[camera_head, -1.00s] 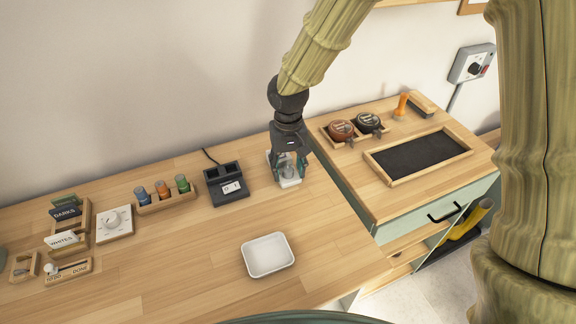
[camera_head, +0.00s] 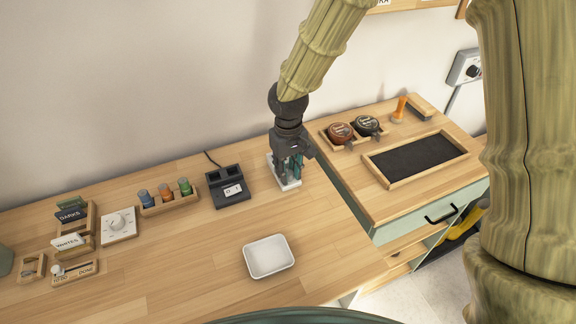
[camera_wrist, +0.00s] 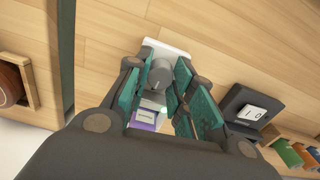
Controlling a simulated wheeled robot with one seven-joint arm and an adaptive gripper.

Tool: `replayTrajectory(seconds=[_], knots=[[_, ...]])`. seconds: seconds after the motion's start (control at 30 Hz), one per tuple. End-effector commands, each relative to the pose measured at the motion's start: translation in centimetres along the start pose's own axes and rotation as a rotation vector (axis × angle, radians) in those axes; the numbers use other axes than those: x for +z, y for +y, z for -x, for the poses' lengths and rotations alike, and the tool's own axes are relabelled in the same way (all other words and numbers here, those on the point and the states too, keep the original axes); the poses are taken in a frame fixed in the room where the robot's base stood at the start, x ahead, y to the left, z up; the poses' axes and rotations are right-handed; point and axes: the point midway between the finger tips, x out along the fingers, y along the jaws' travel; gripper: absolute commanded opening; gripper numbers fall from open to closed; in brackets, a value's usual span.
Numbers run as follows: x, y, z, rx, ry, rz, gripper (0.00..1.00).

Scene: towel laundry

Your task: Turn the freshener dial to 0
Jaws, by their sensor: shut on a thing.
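The freshener is a small white unit (camera_head: 291,187) on the wooden counter, below my gripper (camera_head: 288,176). In the wrist view its white top plate (camera_wrist: 168,47) shows, with a round grey dial (camera_wrist: 160,74) and a purple label (camera_wrist: 146,120). My gripper's teal fingers stand on both sides of the dial, and my gripper is shut on it, pointing down. The fingers hide part of the unit. I cannot read any scale or the dial's setting.
A white tray (camera_head: 268,257) lies in front. Bare counter lies between unit and tray.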

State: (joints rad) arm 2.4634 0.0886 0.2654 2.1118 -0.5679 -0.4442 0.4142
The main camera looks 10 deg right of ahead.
Motion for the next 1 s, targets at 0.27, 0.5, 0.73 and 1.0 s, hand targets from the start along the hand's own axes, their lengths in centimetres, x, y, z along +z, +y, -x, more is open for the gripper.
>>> replayTrajectory(seconds=[0.27,0.5,0.73,1.0], knots=[[-0.03,0.05,0.18,0.001,0.000,0.155,0.00],[-0.03,0.05,0.08,0.001,0.000,0.220,0.00],[-0.05,0.05,0.03,0.001,0.001,0.231,0.00],[-0.05,0.05,0.04,0.001,0.001,0.230,0.35]])
